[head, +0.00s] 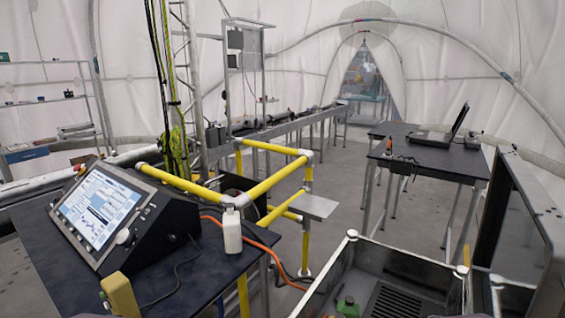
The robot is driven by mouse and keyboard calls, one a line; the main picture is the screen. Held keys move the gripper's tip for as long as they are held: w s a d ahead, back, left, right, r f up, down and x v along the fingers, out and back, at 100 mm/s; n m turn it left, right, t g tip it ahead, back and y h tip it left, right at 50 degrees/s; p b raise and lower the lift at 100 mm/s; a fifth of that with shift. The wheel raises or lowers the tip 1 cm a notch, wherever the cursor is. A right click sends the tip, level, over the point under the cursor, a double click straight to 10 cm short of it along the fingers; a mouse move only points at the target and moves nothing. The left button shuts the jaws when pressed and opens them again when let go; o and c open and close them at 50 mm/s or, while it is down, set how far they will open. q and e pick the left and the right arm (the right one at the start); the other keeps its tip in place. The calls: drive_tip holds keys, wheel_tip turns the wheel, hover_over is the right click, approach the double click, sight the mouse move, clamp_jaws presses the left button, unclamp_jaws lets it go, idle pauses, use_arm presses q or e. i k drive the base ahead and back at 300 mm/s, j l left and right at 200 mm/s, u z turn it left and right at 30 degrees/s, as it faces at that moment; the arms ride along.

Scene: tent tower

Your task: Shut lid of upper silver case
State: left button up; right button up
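An open silver-edged case (408,261) stands at the bottom right of the head view, cut off by the lower edge. Inside it I see a dark slotted panel (392,302) and a green item (347,307). An upright dark panel with a grey frame (525,225) stands at the right edge; it may be the raised lid, but I cannot tell how it joins the case. Whether another case lies below is hidden. Neither of my grippers is in view.
A dark table (205,268) at left carries a sloped screen console (105,215), a white bottle (232,230) and a yellow object (120,294). Yellow railing (272,186) stands behind it. A far table (425,158) holds an open laptop (445,130). Floor between is partly clear.

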sight(517, 270)
drive_tip(key=z, duration=1.95)
